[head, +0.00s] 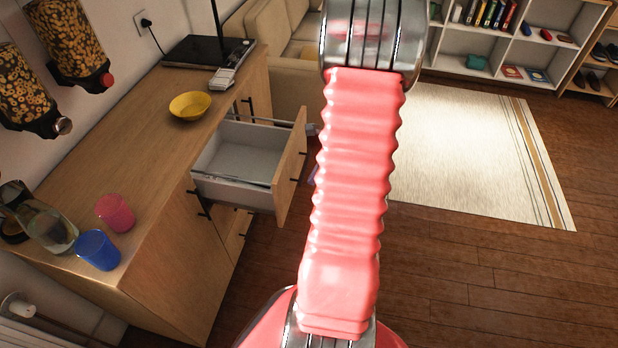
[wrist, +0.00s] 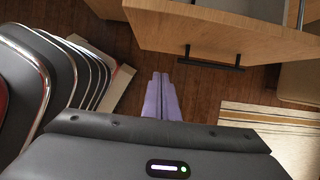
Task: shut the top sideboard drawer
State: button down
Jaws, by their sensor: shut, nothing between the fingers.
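The top sideboard drawer (head: 233,172) stands pulled out of the wooden sideboard (head: 150,240) in the head view. Its grey inside looks empty. Its wooden front (head: 290,168) faces right, toward my arm. In the wrist view the drawer front (wrist: 225,35) crosses the top, with its dark bar handle (wrist: 210,63). My gripper (wrist: 161,78) shows there as two purple fingers, closed together and empty. The fingertips are just left of the handle and below the front's lower edge in the picture. I cannot tell if they touch the drawer. In the head view my arm hides most of the gripper.
On the sideboard top are a yellow bowl (head: 190,106), a pink cup (head: 115,213), a blue cup (head: 98,250) and a glass jug (head: 45,228). A sofa (head: 275,35) stands behind. A pale rug (head: 470,155) and open wood floor (head: 460,265) lie to the right.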

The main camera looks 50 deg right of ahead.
jog(key=w+a+f, duration=0.3)
jog(key=w+f, duration=0.3)
jog(key=f, duration=0.2)
jog(key=shift+w, duration=0.35)
dwell(0.4)
